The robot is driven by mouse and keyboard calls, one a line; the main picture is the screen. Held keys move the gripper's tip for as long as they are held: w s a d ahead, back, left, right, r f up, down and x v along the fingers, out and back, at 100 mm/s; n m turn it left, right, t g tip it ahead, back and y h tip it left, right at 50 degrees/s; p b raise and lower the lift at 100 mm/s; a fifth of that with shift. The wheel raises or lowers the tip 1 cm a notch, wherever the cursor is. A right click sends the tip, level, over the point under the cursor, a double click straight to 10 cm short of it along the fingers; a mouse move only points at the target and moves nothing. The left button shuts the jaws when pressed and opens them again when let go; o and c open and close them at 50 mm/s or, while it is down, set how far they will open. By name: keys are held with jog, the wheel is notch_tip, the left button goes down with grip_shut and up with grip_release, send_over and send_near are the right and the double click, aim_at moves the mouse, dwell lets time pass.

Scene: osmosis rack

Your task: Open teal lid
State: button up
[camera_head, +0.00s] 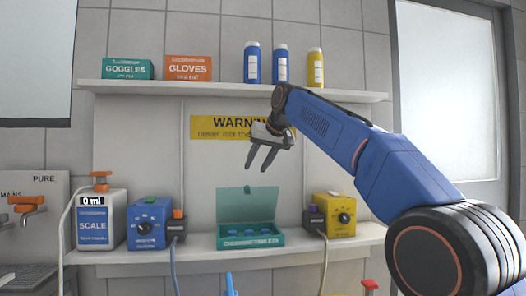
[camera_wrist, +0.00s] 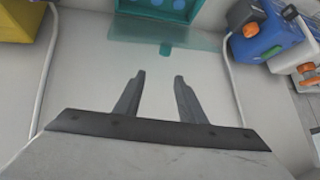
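The teal box (camera_head: 250,239) stands on the lower shelf, and its top edge shows in the wrist view (camera_wrist: 178,20). Its translucent teal lid (camera_head: 247,205) stands raised, roughly upright, at the back of the box. In the wrist view the lid (camera_wrist: 125,32) shows as a see-through panel with a small darker tab (camera_wrist: 166,49). My gripper (camera_head: 257,170) hangs above the lid, fingers pointing down. In the wrist view my gripper (camera_wrist: 159,75) has its fingers apart with nothing between them. It appears clear of the lid.
A blue device (camera_head: 148,223) and a scale bottle (camera_head: 101,219) stand left of the box. A yellow device (camera_head: 335,214) stands to its right. Cables hang beside both devices. An upper shelf (camera_head: 225,91) holds boxes and bottles behind my arm.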

jog(key=shift+w+r+v, duration=0.15)
jog(key=shift+v, duration=0.7)
jog(key=shift+w+r+v, duration=0.1)
jog(key=shift+w+v, duration=0.05)
jog(key=shift+v, duration=0.7)
jog(key=shift+w+r+v, duration=0.15)
jog(key=shift+v, duration=0.7)
jog(key=shift+a, duration=0.1)
